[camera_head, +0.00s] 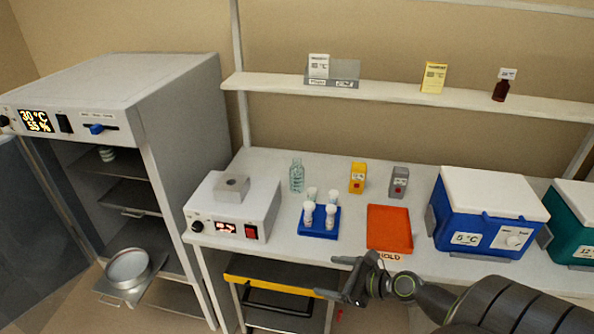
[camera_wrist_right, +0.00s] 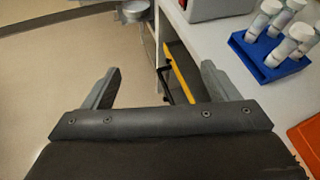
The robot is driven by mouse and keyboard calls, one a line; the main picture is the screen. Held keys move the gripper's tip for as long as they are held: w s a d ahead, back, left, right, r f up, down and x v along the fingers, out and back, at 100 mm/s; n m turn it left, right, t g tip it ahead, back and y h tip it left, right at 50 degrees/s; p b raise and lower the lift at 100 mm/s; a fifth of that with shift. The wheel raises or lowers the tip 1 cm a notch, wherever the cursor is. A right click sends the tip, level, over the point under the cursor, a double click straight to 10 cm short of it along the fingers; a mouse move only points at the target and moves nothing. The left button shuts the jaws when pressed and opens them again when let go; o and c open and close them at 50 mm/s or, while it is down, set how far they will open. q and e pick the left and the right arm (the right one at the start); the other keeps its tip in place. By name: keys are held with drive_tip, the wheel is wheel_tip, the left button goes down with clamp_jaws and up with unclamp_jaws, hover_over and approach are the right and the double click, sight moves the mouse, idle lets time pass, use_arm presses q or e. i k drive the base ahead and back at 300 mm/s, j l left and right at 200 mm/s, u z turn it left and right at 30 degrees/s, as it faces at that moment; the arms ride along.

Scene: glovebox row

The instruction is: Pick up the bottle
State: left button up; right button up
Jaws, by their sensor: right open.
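A clear, pale-blue bottle (camera_head: 297,176) stands upright at the back of the white bench, right of the grey heater box. A small dark brown bottle (camera_head: 500,91) with a white label stands on the wall shelf at the right. My right gripper (camera_head: 334,277) is open and empty at the bench's front edge, in front of the blue tube rack and well short of both bottles. In the right wrist view its open fingers (camera_wrist_right: 160,82) have nothing between them but floor and the bench front beyond. Neither bottle shows in that view. My left gripper is out of view.
The blue rack (camera_head: 319,230) with several white-capped tubes stands in front of the clear bottle. The heater box (camera_head: 231,211), orange tray (camera_head: 389,242), yellow box (camera_head: 357,178), grey box (camera_head: 399,182) and blue cooler (camera_head: 478,228) also occupy the bench. A grey incubator (camera_head: 176,112) stands left.

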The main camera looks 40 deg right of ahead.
sight(296, 172)
drive_tip(key=i+l, duration=0.35)
drive_tip(key=l, duration=0.15)
drive_tip(key=i+l, duration=0.35)
drive_tip(key=l, duration=0.15)
drive_tip(key=i+l, duration=0.35)
drive_tip(key=l, duration=0.15)
